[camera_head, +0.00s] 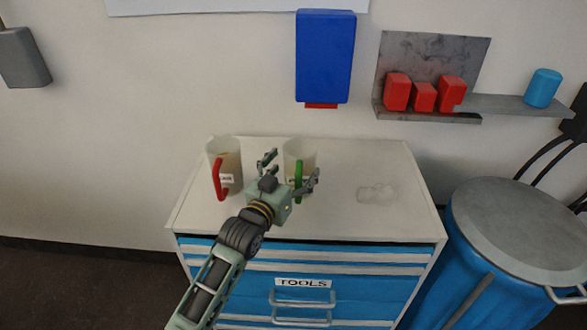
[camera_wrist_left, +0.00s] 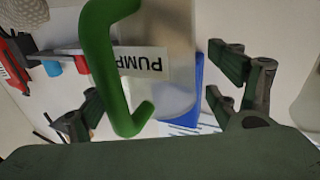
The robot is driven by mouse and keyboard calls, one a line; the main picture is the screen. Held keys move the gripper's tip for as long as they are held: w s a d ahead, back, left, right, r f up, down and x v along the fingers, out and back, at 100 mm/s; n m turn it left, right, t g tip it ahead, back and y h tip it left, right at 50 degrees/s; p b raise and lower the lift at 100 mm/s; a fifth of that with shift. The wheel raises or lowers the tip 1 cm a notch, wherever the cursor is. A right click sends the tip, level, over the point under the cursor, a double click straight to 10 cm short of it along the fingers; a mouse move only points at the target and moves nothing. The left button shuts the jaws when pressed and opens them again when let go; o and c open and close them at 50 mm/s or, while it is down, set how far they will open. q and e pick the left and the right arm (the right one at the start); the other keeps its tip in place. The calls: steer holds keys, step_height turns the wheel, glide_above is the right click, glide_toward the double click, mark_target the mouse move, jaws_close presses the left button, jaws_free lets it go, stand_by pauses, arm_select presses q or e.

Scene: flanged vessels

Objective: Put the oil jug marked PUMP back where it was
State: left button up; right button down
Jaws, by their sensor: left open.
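The oil jug marked PUMP (camera_head: 301,150) is translucent white with a green handle (camera_head: 299,174), and stands upright on top of the tool cabinet. In the left wrist view the jug (camera_wrist_left: 172,30) shows its PUMP label (camera_wrist_left: 140,63) upside down, with the green handle in front. My left gripper (camera_head: 290,170) is open at the handle side of the jug. In the left wrist view its fingers (camera_wrist_left: 160,100) stand apart on either side of the handle; I cannot tell whether they touch it. My right gripper is not in view.
A similar jug with a red handle (camera_head: 226,165) stands to the left on the cabinet top (camera_head: 345,220). A clear, flat patch or object (camera_head: 377,193) lies to the right. A wall shelf (camera_head: 500,104) holds red items and a blue can. A blue drum (camera_head: 470,275) stands right of the cabinet.

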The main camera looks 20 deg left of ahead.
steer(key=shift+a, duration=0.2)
arm_select(q)
steer(key=shift+r, duration=0.15)
steer(key=shift+s, duration=0.2)
steer(key=s+a+b, duration=0.1)
steer(key=s+b, duration=0.1)
steer(key=s, duration=0.9)
steer(key=shift+s+a, duration=0.25)
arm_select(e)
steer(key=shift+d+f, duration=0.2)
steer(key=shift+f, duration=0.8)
